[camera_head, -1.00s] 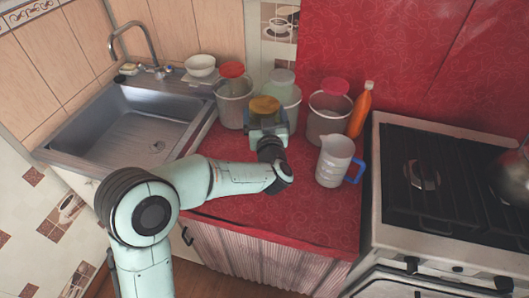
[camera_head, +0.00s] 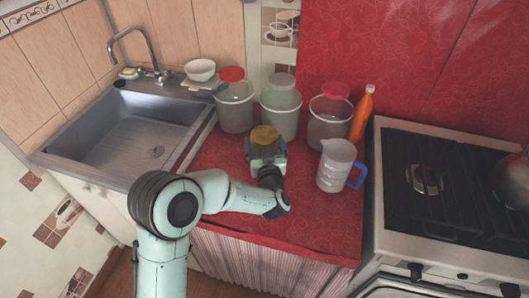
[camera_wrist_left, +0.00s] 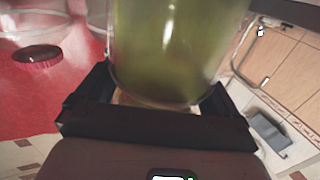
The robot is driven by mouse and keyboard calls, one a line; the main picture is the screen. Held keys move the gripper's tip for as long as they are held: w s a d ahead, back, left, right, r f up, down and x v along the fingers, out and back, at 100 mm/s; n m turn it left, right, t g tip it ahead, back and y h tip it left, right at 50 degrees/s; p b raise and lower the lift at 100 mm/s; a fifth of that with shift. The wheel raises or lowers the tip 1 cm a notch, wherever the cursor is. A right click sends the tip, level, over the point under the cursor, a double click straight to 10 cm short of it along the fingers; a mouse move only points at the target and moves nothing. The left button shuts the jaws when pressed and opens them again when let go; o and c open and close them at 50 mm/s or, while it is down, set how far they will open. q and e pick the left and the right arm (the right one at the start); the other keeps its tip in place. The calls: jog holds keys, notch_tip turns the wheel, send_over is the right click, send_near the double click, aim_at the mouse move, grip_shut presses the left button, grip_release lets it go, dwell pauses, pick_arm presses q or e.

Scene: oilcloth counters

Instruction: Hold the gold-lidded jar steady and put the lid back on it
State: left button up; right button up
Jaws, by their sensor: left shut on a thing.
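My left gripper (camera_head: 266,158) is shut on the gold-lidded jar, whose round gold top (camera_head: 264,135) shows just above the jaws. The jaws hide most of the jar in the head view. In the left wrist view the jar (camera_wrist_left: 172,50) is a glassy yellow-green body between the two dark fingers. Its top is cut off by the frame there. I cannot tell whether the jar touches the counter or whether the gold top is a seated lid. My right gripper is not in view.
Three lidded jars stand behind: red-lidded (camera_head: 235,112), pale-green-lidded (camera_head: 281,118) and pink-lidded (camera_head: 327,125). A measuring jug (camera_head: 337,165) with a blue handle is to the right, near an orange bottle (camera_head: 362,112). The sink (camera_head: 130,135) is left, the stove (camera_head: 445,190) right. The red counter (camera_head: 315,215) is clear in front.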

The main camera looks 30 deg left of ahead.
pick_arm(q)
jog(key=shift+f, duration=1.6)
jog(key=shift+f, duration=0.1)
jog(key=shift+f+b, duration=0.1)
jog(key=shift+b, duration=0.25)
jog(key=o, duration=1.7)
jog(key=shift+f, duration=0.15)
jog(key=shift+r, duration=0.2)
jog(key=v, duration=1.2)
jog(key=shift+f, duration=0.1)
